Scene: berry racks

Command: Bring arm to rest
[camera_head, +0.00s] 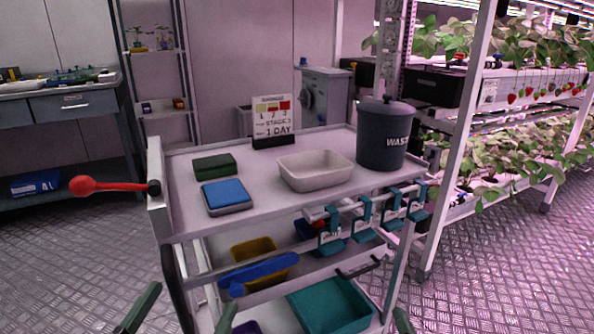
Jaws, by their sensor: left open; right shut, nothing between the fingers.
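My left gripper (193,296) shows at the bottom edge as two green fingers spread well apart, in front of the cart's left side. It is open, with nothing between the fingers. My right gripper (402,319) shows only as a small green tip at the bottom edge, in front of the cart's right side. It is shut and empty. Both arms are otherwise out of view. The cart (262,202) stands straight ahead, with both grippers low on the near side of it.
The cart top holds a white tray (316,183), a blue-topped scale (227,197), a green box (214,167), a sign (272,117) and a waste bin (382,140). A red ladle-like tool (110,187) sticks out left. Teal clippers (364,222) hang right. Plant racks (463,110) stand right.

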